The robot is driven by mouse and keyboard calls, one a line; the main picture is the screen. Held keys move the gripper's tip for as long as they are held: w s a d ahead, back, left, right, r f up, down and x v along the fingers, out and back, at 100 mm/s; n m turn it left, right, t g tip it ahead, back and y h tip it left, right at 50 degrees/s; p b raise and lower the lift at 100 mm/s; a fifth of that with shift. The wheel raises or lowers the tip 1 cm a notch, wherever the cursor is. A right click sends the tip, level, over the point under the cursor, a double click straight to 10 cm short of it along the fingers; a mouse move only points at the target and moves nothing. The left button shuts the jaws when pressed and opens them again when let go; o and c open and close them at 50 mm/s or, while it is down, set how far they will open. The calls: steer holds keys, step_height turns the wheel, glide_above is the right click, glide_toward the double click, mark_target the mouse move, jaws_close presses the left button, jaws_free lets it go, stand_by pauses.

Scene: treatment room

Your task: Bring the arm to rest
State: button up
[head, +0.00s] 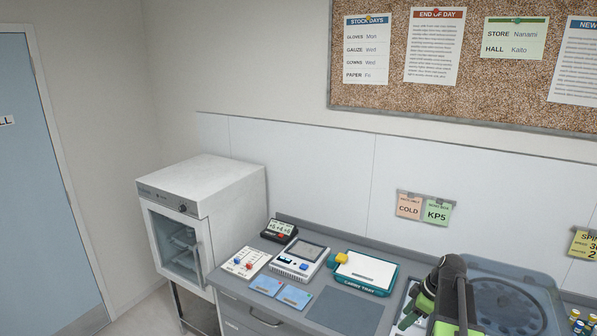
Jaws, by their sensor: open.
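My arm (454,275), black with green parts, stands at the lower right over the counter, in front of a bluish clear-lidded device. Its upper end is a dark rounded joint, and a black link with green edges runs down past the bottom edge. My gripper (415,312), with green and black parts, is low beside the arm over a pale tray-like surface. It is open, and I see nothing held in it. Its tips are small and partly hidden by the arm.
A white cabinet (203,215) stands further left. Small bottles (578,326) are at the far right.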

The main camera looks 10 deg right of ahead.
steer(key=a+f+n+g+b, duration=0.1)
steer(key=a+f+b, duration=0.3)
steer(key=a, duration=0.9)
steer(key=a+f+g+b, duration=0.15)
steer(key=a+f, duration=0.35)
steer(key=a, duration=0.7)
steer(key=s+a+f+m+h+b, duration=0.2)
steer(key=s+a+m, duration=0.3)
steer(key=m, duration=0.6)
steer(key=shift+f+h+b, duration=0.3)
steer(key=shift+h+b, duration=0.1)
steer(key=shift+h, duration=0.2)
steer(key=shift+a, duration=0.1)
steer(key=shift+c, duration=0.4)
